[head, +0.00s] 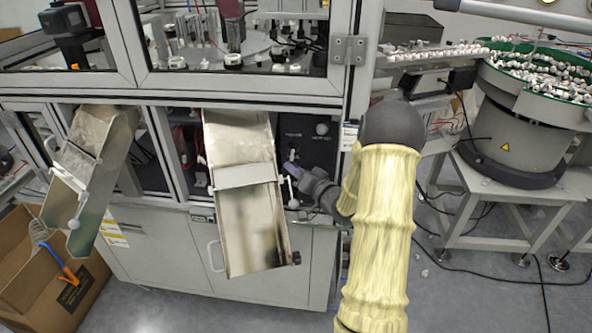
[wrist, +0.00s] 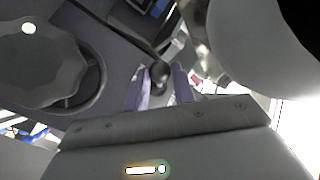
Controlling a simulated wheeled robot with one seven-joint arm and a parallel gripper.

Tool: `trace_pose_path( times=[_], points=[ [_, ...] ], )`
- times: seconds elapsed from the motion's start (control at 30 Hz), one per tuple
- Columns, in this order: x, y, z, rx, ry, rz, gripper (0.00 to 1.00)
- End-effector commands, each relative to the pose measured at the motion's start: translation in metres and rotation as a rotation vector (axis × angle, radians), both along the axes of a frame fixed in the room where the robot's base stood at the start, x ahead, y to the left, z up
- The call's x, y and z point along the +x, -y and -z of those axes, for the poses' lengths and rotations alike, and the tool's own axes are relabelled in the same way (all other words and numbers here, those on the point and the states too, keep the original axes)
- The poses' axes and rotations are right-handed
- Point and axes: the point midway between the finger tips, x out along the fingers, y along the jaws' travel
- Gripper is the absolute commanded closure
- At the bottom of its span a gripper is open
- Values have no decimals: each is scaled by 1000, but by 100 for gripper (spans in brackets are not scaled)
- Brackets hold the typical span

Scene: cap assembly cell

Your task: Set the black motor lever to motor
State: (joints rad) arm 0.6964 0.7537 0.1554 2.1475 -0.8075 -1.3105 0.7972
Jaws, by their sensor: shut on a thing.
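The black motor lever (wrist: 122,32) shows in the wrist view as a thin dark rod ending in a round black knob (wrist: 160,71). My gripper (wrist: 161,87) has its two pale purple fingers on either side of the knob and is shut on it. In the head view my gripper (head: 291,172) reaches in at the lower part of the black control panel (head: 317,150), right of the middle metal chute. The lever is too small there to make out its setting, and the panel lettering is not readable.
The middle metal chute (head: 262,225) slopes down close left of my gripper, with a white ball-ended handle (head: 293,203) beside it. A cabinet frame post (head: 349,135) stands to the right. A parts feeder bowl (head: 520,105) is farther right, and a cardboard box (head: 40,285) lies at lower left.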

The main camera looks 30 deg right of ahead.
Motion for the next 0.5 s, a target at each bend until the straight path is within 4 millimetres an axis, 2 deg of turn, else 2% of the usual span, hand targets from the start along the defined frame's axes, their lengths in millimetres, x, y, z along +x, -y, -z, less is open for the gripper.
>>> trace_pose_path(
  times=[0.5],
  points=[
    [-4, -2, -23, 110, -166, 1, 100]
  ],
)
